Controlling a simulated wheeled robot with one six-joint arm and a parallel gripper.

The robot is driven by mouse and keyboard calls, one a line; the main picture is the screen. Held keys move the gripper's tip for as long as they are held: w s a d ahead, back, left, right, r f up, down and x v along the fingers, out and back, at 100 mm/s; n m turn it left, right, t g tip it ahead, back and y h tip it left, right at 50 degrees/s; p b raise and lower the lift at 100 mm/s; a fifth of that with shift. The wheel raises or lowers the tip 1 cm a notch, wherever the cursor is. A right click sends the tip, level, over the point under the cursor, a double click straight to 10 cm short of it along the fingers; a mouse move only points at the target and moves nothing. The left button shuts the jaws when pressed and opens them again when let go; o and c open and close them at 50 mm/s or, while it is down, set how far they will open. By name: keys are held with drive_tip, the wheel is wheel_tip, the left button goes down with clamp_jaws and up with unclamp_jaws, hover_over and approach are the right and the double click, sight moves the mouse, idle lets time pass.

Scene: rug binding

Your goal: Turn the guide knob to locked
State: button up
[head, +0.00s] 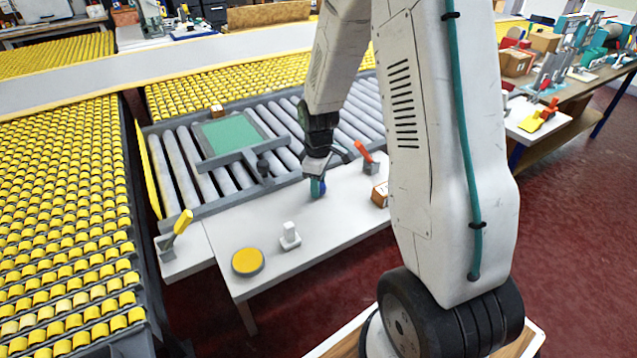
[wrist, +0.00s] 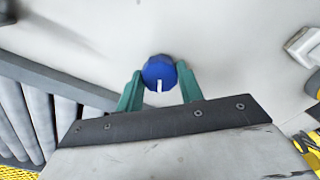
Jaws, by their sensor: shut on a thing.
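A blue round knob (wrist: 158,74) with a white pointer line stands on the white tabletop. In the wrist view the line points to the lower edge of the picture, toward my gripper's body. No markings for locked or unlocked are readable around it. My gripper (wrist: 160,86) has its two teal fingers on either side of the knob, shut on it. In the head view my gripper (head: 318,187) reaches down to the table, and a little of the blue knob (head: 323,188) shows beside the fingers.
A white upright piece (head: 290,237) and a yellow disc (head: 247,262) are on the table's near part. A yellow-handled lever (head: 180,224) is at left. A red-handled lever (head: 364,152) and a cardboard box (head: 380,194) are at right. The roller conveyor holds a green panel (head: 230,133).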

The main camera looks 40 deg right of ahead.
drive_tip(key=shift+n, duration=0.4)
drive_tip(key=o, duration=1)
wheel_tip(320, 180, up, 8)
drive_tip(key=shift+f, duration=0.1)
idle(0.5)
